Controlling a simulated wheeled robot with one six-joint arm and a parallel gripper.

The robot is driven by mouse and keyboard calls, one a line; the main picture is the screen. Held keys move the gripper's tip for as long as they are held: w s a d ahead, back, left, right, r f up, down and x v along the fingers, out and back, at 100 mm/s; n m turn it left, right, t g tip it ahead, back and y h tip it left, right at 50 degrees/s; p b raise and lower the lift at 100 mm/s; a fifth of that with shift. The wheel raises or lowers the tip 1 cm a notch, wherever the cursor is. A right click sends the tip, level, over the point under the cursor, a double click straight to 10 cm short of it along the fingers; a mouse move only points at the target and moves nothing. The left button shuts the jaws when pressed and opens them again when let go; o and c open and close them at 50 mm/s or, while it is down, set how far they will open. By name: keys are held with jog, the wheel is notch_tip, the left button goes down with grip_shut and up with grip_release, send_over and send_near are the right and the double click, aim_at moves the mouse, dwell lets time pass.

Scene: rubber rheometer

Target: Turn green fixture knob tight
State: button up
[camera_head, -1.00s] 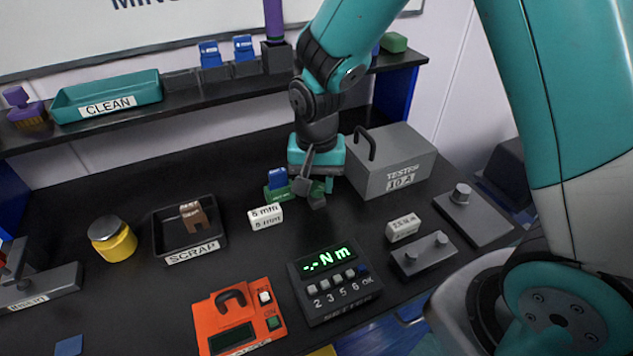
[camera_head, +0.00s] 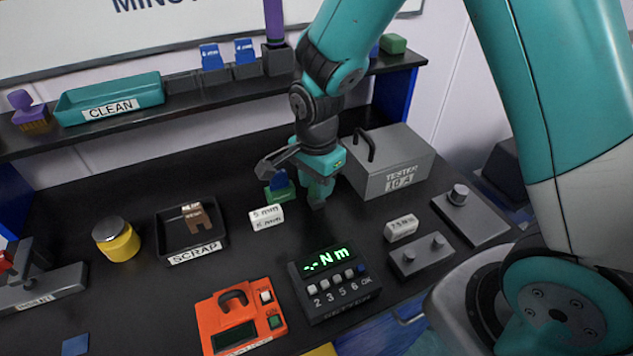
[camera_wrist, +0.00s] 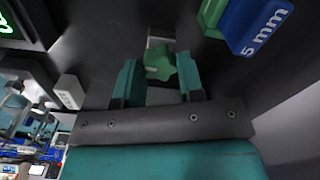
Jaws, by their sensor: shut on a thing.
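My gripper (camera_head: 318,192) points down at the bench beside the green fixture (camera_head: 280,192), which holds a blue block (camera_head: 278,179). In the wrist view, the two teal fingers of my gripper (camera_wrist: 158,78) are closed on the green knob (camera_wrist: 160,66), one finger on each side. The knob has a lobed shape and sits on a grey base. The blue block (camera_wrist: 258,25), marked 5 mm, and the green fixture (camera_wrist: 212,14) show at the upper right there. In the head view my gripper hides the knob.
The grey tester box (camera_head: 395,165) stands close to the right of my gripper. A white 5 mm label block (camera_head: 266,217) lies in front of the fixture. The torque display (camera_head: 335,283), orange device (camera_head: 240,317) and scrap tray (camera_head: 190,240) are nearer the front.

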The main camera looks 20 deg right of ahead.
jog(key=m, duration=0.4)
jog(key=shift+m+p, duration=0.3)
jog(key=o, duration=0.8)
